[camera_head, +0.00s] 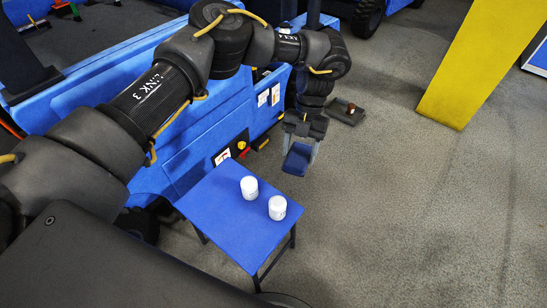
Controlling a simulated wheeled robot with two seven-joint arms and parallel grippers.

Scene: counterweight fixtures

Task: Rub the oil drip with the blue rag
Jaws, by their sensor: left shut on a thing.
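My left gripper (300,147) points down beyond the far right corner of the small blue table, with its fingers on either side of a blue rag. The blue rag (298,159) is a dark blue, folded-looking piece held between the fingertips, above the grey floor. I cannot make out the oil drip for sure; the arm and the gripper cover part of the blue machine and the floor. My right gripper is not in view.
Two white cylindrical containers (249,188) (277,208) stand on the blue table (215,205). A dark tray (338,115) with a small brownish item lies on the floor beyond the gripper. A blue machine (190,160) stands left, a yellow post (480,60) right.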

